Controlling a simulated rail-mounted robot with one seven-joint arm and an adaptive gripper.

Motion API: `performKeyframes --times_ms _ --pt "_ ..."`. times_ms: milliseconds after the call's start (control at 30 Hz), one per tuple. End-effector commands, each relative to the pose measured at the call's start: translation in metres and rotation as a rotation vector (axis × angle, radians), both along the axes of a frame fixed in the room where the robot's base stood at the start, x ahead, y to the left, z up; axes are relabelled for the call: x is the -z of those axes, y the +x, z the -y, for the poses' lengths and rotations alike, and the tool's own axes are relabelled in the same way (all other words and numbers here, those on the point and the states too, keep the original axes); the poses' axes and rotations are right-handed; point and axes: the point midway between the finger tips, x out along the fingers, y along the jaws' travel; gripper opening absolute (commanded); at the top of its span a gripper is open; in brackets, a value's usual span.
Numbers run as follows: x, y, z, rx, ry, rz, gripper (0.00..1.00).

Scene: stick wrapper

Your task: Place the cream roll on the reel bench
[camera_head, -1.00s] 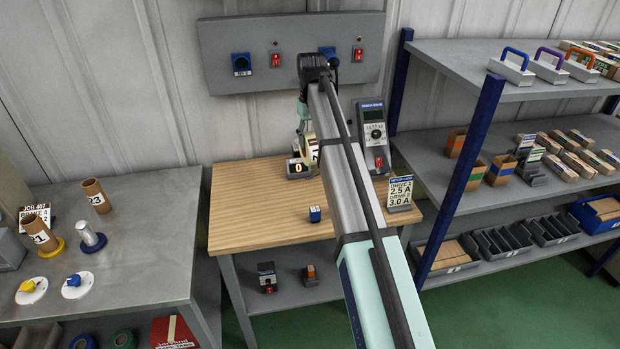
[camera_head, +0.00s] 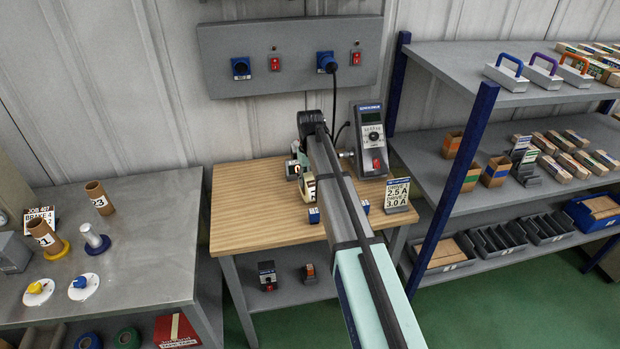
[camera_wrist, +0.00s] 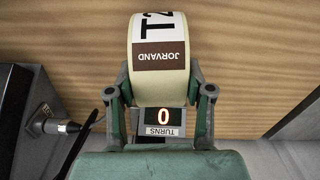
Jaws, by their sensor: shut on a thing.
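The cream roll (camera_wrist: 160,92) fills the middle of the wrist view, with a brown JORVAND label and black print. My gripper (camera_wrist: 160,98) is shut on it, one finger at each side. In the head view the cream roll (camera_head: 308,187) hangs at the end of my arm over the wooden bench (camera_head: 250,226), partly hidden by the arm. A counter reading 0 (camera_wrist: 163,116) shows below the roll in the wrist view. No label names the reel bench; a grey bench (camera_head: 140,235) at the left carries posts and cardboard tubes.
On the grey bench stand tubes (camera_head: 98,199) and (camera_head: 46,238), a post on a blue base (camera_head: 93,237) and knobs on white discs (camera_head: 82,286). A dial unit (camera_head: 371,140) and a sign (camera_head: 397,194) stand right of my arm. The grey bench's front middle is clear.

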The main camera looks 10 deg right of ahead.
Motion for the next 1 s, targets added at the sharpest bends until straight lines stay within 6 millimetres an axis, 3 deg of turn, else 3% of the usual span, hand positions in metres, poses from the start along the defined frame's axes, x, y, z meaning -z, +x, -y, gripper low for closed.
performKeyframes --times_ms 400,433,467,500,833,1000 --pt "0.006 0.0 0.0 0.0 0.0 0.0 0.05" --pt "0.006 0.0 0.0 0.0 0.0 0.0 0.62" --pt "0.006 0.0 0.0 0.0 0.0 0.0 0.73" --pt "0.006 0.0 0.0 0.0 0.0 0.0 0.77" --pt "0.004 0.0 0.0 0.0 0.0 0.0 0.77" --pt "-0.007 0.001 0.0 0.0 0.0 0.003 0.77"
